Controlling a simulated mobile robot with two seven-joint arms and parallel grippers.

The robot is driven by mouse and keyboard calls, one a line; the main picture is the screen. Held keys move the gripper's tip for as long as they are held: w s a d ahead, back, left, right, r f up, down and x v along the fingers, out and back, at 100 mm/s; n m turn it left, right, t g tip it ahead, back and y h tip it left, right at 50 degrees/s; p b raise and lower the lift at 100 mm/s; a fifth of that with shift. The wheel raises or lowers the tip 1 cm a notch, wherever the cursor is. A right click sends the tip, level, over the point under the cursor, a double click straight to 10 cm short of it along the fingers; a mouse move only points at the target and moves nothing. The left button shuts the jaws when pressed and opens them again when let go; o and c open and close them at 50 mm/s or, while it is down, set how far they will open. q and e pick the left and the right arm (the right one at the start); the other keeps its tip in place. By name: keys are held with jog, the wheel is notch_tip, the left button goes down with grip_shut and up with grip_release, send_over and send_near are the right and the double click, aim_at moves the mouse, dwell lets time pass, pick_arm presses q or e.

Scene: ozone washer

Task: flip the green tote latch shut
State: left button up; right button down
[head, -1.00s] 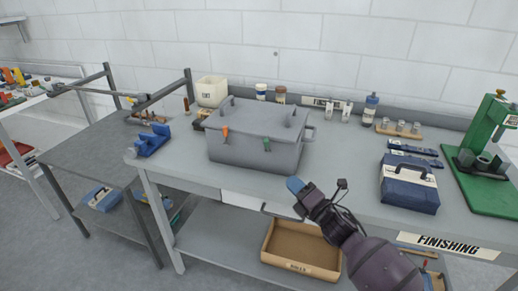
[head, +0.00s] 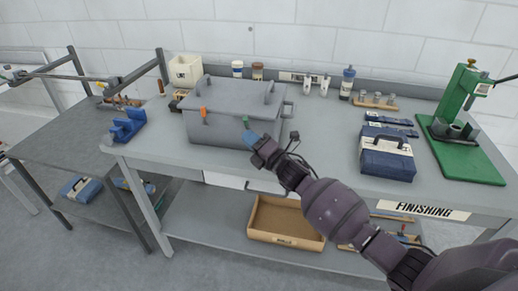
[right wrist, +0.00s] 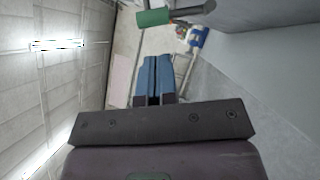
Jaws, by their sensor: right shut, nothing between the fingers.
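The grey lidded tote (head: 220,131) stands on the workbench in the head view. Its green latch (head: 246,121) is on the front face, right of an orange latch (head: 204,115). In the right wrist view the green latch (right wrist: 153,18) shows at the top, beyond the fingertips and apart from them in the picture. My right gripper (head: 251,138) has blue fingertips and is just below the green latch, close to the tote's front. In the right wrist view its fingers (right wrist: 154,62) are shut and empty. The left gripper is not in view.
On the bench (head: 330,193), a dark blue toolbox (head: 387,158) and a green press (head: 458,110) stand to the right. A blue holder (head: 127,126) is on the left. A cardboard tray (head: 287,237) lies on the lower shelf.

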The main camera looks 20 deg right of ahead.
aim_at(246, 120)
jog(key=shift+w+d+r, duration=0.25)
jog(key=shift+w+r, duration=0.05)
jog(key=shift+w, duration=0.25)
jog(key=shift+w+d+r, duration=0.2)
jog(key=shift+w+r, duration=0.05)
jog(key=shift+w, duration=0.3)
jog(key=shift+w+d+r+m+h+p, duration=0.3)
jog(key=shift+w+d+r+m+p, duration=0.35)
jog(key=shift+p, duration=0.45)
jog(key=shift+w+a+r, duration=0.1)
jog(key=shift+w+r, duration=0.05)
jog(key=shift+r, duration=0.1)
